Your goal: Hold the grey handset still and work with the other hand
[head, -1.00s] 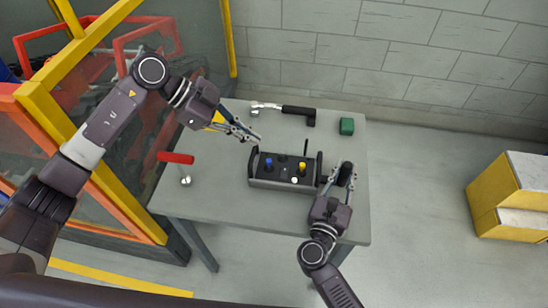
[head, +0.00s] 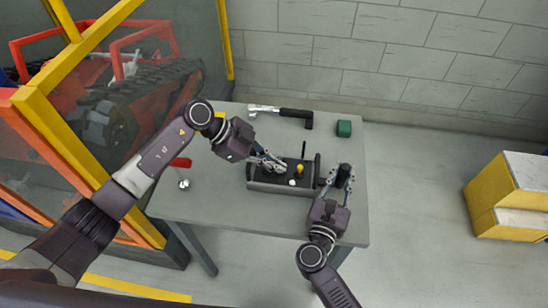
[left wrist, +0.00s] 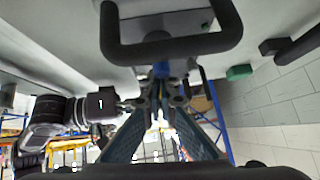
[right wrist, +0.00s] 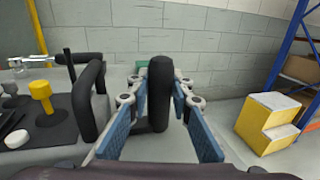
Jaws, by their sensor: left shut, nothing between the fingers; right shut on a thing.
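The grey handset (head: 285,187) lies on the grey table, with a black loop handle at each end, a yellow stick (head: 300,168) and a white knob (head: 292,183). My left gripper (head: 276,166) has its shut, empty tips over the left part of the handset. They hide the blue stick in the head view; its blue knob (left wrist: 161,68) shows at the tips in the left wrist view. My right gripper (head: 343,174) is shut on a black upright grip (right wrist: 159,95), just right of the handset. I cannot tell whether that grip is joined to the handset.
A black-handled metal tool (head: 282,112) and a green block (head: 344,128) lie at the back of the table. A red-handled tool (head: 182,163) is at the left, partly behind my left arm. A yellow step block (head: 505,195) stands on the floor at right.

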